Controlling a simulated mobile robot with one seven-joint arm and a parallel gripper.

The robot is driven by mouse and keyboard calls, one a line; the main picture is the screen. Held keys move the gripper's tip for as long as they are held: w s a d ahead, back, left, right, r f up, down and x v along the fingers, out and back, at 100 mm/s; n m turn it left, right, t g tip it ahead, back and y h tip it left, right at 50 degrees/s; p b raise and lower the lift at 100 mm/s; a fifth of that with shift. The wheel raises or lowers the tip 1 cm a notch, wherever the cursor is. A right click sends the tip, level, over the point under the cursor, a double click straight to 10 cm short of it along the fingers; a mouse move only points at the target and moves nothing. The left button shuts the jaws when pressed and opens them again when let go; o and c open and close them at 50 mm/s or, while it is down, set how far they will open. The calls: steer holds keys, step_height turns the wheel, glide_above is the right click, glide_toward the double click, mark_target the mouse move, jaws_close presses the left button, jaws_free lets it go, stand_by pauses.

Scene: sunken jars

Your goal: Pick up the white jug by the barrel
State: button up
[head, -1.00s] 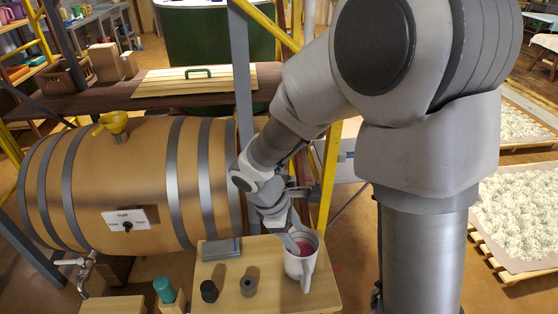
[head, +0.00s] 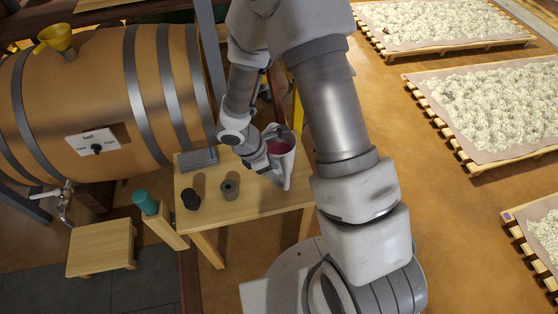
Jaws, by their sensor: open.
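The white jug (head: 284,174) stands upright on the small wooden table (head: 240,205) to the right of the barrel (head: 95,110). Dark pink shows inside its mouth, and its handle side faces the front of the table. My gripper (head: 269,148) is open at the jug's left side and rim, overlapping it in the picture. The fingertips are small and partly hidden by the hand and jug, so I cannot tell whether they touch it or reach inside the rim.
A black stopper (head: 190,199) and a grey-brown ring-like piece (head: 229,189) stand on the table left of the jug. A grey plate (head: 199,159) lies by the barrel.

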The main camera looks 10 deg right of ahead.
steer(key=shift+b+x, duration=0.85)
steer(key=shift+x, duration=2.35)
steer(key=shift+w, duration=0.2)
jaws_close()
steer(key=shift+r, duration=0.1)
